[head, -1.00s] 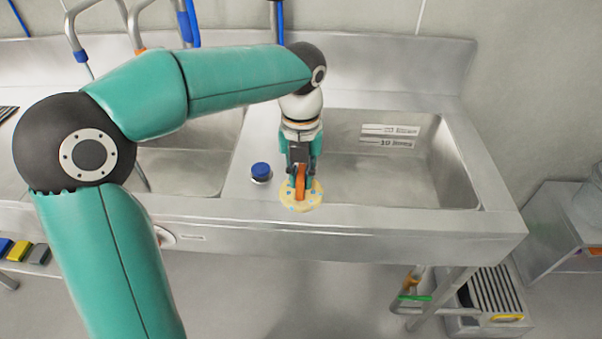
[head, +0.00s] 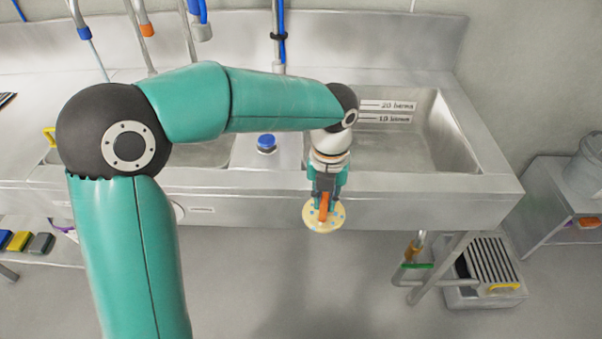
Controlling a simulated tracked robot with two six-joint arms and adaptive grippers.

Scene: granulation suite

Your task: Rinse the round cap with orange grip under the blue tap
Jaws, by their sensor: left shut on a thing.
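The round cap (head: 323,220) is a pale yellow disc with light blue spots and an upright orange grip (head: 323,203). My left gripper (head: 324,196) points down and is shut on the orange grip. The cap hangs below the fingers, in front of the sink's front panel as seen from the head. Taps stand along the back: one with a blue collar (head: 84,33) at the far left, and one with an orange collar (head: 147,30) beside it. Blue also shows on hoses further right, so I cannot tell for certain which is the blue tap. My right gripper is not in view.
The right sink basin (head: 425,150) looks empty and has level labels on its back wall. My left arm partly covers the left basin (head: 205,155). A blue-capped item (head: 266,143) stands on the divider. A grated drain box (head: 490,270) is at lower right.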

